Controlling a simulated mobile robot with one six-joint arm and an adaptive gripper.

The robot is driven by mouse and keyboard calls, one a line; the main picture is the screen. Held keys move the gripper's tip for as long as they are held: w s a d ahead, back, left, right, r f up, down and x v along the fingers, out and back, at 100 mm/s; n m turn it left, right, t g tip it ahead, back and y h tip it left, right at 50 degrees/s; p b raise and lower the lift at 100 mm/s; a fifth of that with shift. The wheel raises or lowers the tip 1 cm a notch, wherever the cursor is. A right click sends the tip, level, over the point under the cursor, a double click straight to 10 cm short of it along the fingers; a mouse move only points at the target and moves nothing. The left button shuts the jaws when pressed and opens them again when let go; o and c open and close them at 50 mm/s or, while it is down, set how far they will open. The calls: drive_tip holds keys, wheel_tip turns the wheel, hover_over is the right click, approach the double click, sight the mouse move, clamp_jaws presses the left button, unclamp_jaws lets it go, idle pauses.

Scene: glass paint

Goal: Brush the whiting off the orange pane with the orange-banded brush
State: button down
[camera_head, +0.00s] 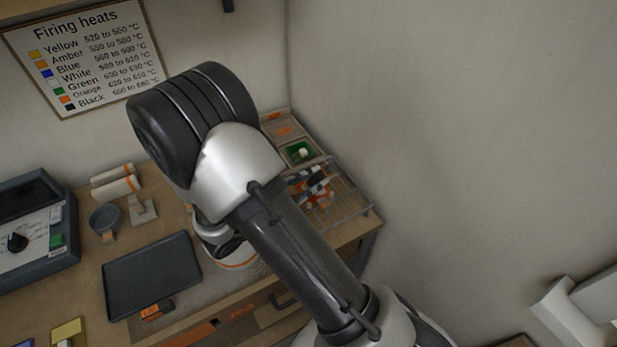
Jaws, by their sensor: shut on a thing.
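My own arm (300,245) crosses the middle of the head view and covers part of the bench. My gripper is hidden behind it, so I cannot see its jaws or what is between them. A pale rounded thing with an orange band (237,264) shows just below my arm, mostly covered. I cannot tell whether it is the orange pane's work spot. Small orange, white and dark pieces (318,190) are at the wire rack, too small and overlapped to identify. I cannot make out the orange-banded brush or any whiting clearly.
A wire rack (352,203) stands at the bench's right end by the wall. A dark tray (152,277) lies left of my arm. A round grey dish (105,220), white rolls (116,184) and a kiln-like box (35,235) stand farther left. A yellow tile (67,331) lies at the front.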

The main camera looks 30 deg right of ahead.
drive_tip(key=shift+s, duration=1.6)
drive_tip(key=shift+w+r, duration=0.1)
drive_tip(key=shift+w, duration=1.5)
drive_tip(key=shift+w+b, duration=0.55)
drive_tip(key=shift+w, duration=1.1)
drive_tip(key=shift+s, duration=3.2)
drive_tip(key=shift+w+d+r, duration=0.2)
drive_tip(key=shift+w+d, duration=0.2)
drive_tip(key=shift+w, duration=0.65)
drive_tip(key=shift+w+d+r, duration=0.2)
drive_tip(key=shift+w+d, duration=0.25)
drive_tip(key=shift+w, duration=0.65)
drive_tip(key=shift+w+d+r, duration=0.2)
drive_tip(key=shift+w+d, duration=0.2)
drive_tip(key=shift+w, duration=0.65)
drive_tip(key=shift+f+b, duration=0.4)
drive_tip(key=shift+b, duration=0.15)
